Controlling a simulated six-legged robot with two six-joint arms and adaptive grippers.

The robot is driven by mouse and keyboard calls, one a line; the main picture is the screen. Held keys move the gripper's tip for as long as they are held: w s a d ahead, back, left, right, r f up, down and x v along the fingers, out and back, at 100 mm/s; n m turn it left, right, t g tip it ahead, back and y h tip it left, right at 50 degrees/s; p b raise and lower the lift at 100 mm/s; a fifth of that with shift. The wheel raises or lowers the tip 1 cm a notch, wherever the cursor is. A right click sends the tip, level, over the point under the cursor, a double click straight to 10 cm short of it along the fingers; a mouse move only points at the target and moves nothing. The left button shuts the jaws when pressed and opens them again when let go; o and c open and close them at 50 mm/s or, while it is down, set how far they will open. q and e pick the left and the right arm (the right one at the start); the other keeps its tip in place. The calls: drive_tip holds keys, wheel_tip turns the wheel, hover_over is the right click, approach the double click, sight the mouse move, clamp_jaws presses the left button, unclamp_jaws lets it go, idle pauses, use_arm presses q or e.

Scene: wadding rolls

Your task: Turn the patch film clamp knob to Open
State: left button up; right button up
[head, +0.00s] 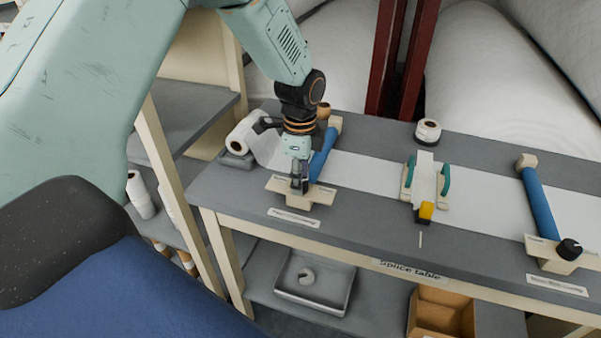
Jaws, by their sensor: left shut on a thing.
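The grey splice table (370,222) runs across the view with a blue clamp bar near each end. At the left clamp, a blue bar (322,152) slants beside my left gripper (299,186). My left gripper points down over the pale wooden clamp base (318,197) and is shut on the knob there, which the fingers hide. Its pointing direction cannot be told. A label (293,217) lies in front of this base, too small to read surely. The right clamp has a blue bar (538,203) and a black knob (569,249) in plain sight.
A white film roll (247,135) sits at the table's left end. A holder with green handles (445,181) and a yellow-topped tool (426,211) stand mid-table. A tape roll (428,131) is behind. Below are a grey tray (315,282) and a cardboard box (441,315).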

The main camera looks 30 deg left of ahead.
use_arm(q)
drive_tip(key=n+p, duration=0.2)
drive_tip(key=shift+s+n, duration=0.2)
drive_tip(key=shift+n, duration=0.2)
drive_tip(key=n+p, duration=0.2)
drive_tip(key=n, duration=0.1)
drive_tip(key=shift+n+p, duration=0.3)
drive_tip(key=shift+p, duration=0.05)
drive_tip(key=n+p, duration=0.2)
drive_tip(key=n, duration=0.1)
drive_tip(key=shift+f+n, duration=0.1)
drive_tip(key=shift+n, duration=0.2)
drive_tip(key=n+p, duration=0.2)
drive_tip(key=n, duration=0.1)
drive_tip(key=shift+s+n, duration=0.1)
drive_tip(key=shift+n, duration=0.3)
drive_tip(key=n+p, duration=0.1)
drive_tip(key=n, duration=0.2)
drive_tip(key=shift+n+p, duration=0.3)
drive_tip(key=shift+p, duration=0.1)
drive_tip(key=n+p, duration=0.1)
drive_tip(key=n, duration=0.1)
drive_tip(key=shift+n, duration=0.3)
drive_tip(key=n, duration=0.2)
drive_tip(key=shift+f+n, duration=0.15)
drive_tip(key=shift+n, duration=1.95)
